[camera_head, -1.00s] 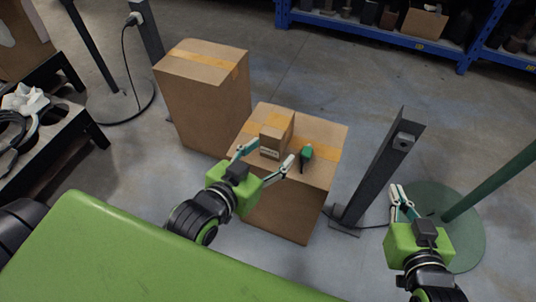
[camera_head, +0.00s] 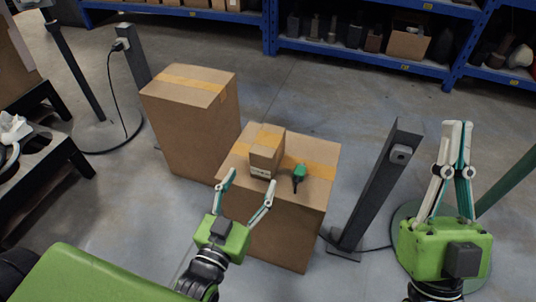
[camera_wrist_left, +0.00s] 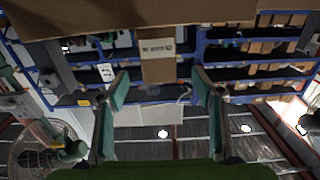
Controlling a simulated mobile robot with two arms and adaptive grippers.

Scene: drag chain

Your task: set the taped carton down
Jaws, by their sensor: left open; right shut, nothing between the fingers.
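The small taped carton (camera_head: 266,155) stands upright on the large cardboard box (camera_head: 318,155), its labelled side towards me. It also shows in the left wrist view (camera_wrist_left: 157,58), where the picture is upside down. My left gripper (camera_head: 249,182) is open and empty, just in front of the carton and apart from it. Its two fingers are spread in the left wrist view (camera_wrist_left: 160,78), with the carton beyond them. My right gripper (camera_head: 456,135) is shut and empty, held up at the right, away from the boxes.
A green-and-black tool (camera_head: 299,175) lies on the box just right of the carton. A taller taped box (camera_head: 198,120) stands to the left. A dark post (camera_head: 380,190) stands to the right. Blue shelving (camera_head: 360,58) runs along the back, with open floor before it.

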